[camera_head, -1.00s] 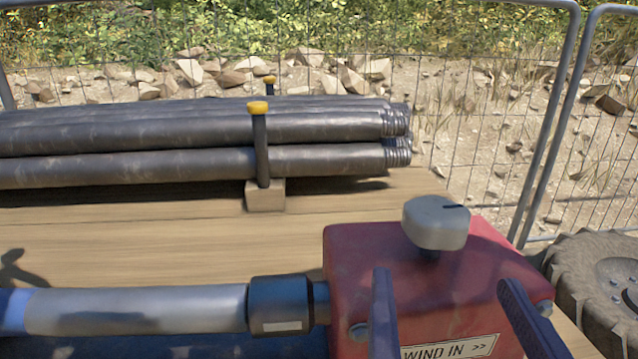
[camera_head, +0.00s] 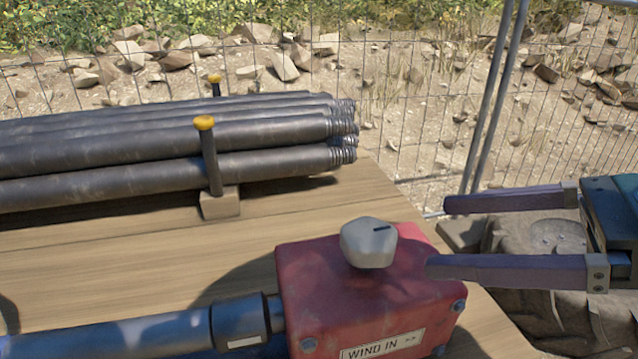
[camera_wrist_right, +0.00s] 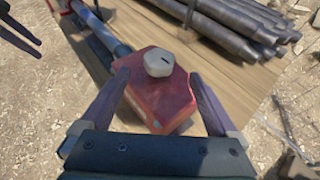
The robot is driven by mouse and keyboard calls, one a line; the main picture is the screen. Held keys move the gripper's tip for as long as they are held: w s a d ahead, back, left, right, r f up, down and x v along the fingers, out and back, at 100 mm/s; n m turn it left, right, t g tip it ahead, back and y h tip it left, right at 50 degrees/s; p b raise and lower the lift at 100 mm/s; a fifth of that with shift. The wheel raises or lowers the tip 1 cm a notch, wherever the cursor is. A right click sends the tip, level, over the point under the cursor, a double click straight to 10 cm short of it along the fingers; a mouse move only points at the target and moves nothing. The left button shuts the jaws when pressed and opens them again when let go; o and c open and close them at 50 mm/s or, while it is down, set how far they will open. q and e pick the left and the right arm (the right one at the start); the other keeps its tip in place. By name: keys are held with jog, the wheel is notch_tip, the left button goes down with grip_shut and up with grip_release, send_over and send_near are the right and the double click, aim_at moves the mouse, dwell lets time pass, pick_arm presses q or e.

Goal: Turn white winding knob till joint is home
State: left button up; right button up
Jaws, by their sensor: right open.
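The white winding knob (camera_head: 368,243) sits on top of a red box (camera_head: 340,285) labelled WIND IN, with a dark mark on its top. In the right wrist view the knob (camera_wrist_right: 159,62) lies ahead, between the lines of the fingers. My right gripper (camera_head: 437,236) is open and empty, coming in from the right, its fingertips short of the knob and apart from it. A pipe with a dark collar (camera_head: 238,322) joins the box's left side. Two dark prongs at the upper left of the right wrist view look like my left gripper (camera_wrist_right: 36,46); their opening is unclear.
Dark threaded pipes (camera_head: 250,135) lie stacked on the wooden deck (camera_head: 130,250), behind a yellow-capped post (camera_head: 210,160). A wheel (camera_head: 545,240) is beyond the deck's right edge, and a mesh fence (camera_head: 480,110) stands behind. Bare deck lies between pipes and box.

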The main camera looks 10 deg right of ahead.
aim_at(376, 233)
jog(key=p+x, duration=0.1)
jog(key=x, duration=0.7)
jog(key=shift+r, duration=0.15)
jog(key=shift+w+a+f, duration=0.3)
jog(key=shift+w+a, duration=0.05)
jog(key=shift+a, duration=0.15)
